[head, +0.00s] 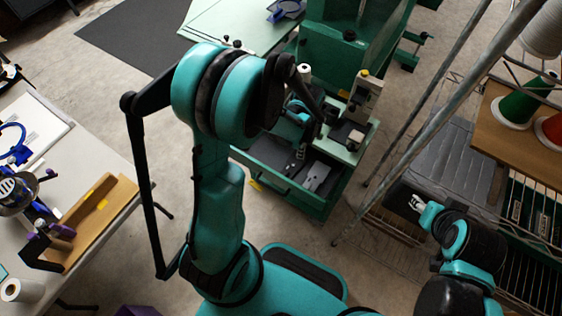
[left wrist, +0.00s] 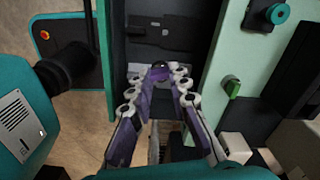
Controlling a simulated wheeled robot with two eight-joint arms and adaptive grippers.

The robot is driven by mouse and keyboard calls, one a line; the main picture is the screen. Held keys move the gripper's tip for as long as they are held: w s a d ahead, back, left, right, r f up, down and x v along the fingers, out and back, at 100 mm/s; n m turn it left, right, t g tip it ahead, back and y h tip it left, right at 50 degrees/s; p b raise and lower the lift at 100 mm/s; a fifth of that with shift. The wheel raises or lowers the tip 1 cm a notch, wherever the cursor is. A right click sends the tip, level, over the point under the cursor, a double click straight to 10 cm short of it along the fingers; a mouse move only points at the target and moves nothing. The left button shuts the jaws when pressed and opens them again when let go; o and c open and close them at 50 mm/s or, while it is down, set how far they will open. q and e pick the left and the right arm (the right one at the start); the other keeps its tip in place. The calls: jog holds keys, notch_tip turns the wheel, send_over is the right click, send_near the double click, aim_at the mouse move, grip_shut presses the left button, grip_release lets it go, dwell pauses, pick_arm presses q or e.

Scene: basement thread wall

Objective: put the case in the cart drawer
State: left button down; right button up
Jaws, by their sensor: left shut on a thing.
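My left gripper (left wrist: 160,78) has its purple and white fingers closing together at the tips in the left wrist view. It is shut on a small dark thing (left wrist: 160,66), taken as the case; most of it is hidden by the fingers. In the head view my left gripper (head: 306,130) hangs over the green cart, partly hidden by my arm. The cart drawer (head: 268,182) is pulled open below it, with a dark inside and grey pieces in it. The drawer inside (left wrist: 136,48) also shows beyond the fingertips. My right gripper (head: 416,203) is low at right, too small to read.
The cart top (head: 358,142) bears small equipment beside the drawer. A metal wire rack (head: 400,120) with thread cones (head: 517,107) stands at right. A workbench (head: 90,165) with tools is at left. Bare floor (head: 160,220) lies between bench and cart.

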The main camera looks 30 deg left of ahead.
pick_arm(q)
jog(key=m, duration=0.2)
jog(key=shift+s+f+m, duration=0.15)
jog(key=shift+f+m, duration=0.2)
jog(key=shift+m, duration=0.05)
jog(key=shift+a+f+m, duration=0.1)
jog(key=shift+f+m, duration=0.05)
jog(key=shift+m, duration=0.15)
jog(key=b, duration=0.4)
send_over(274, 157)
notch_tip(274, 157, down, 7)
jog(key=shift+r, duration=0.1)
notch_tip(274, 157, down, 4)
jog(key=shift+a+f+b, duration=0.1)
jog(key=shift+f+b, duration=0.05)
jog(key=shift+b, duration=1)
jog(key=shift+s, duration=0.1)
jog(key=shift+f, duration=0.15)
jog(key=c, duration=1.4)
grip_release()
jog(key=shift+c, duration=0.2)
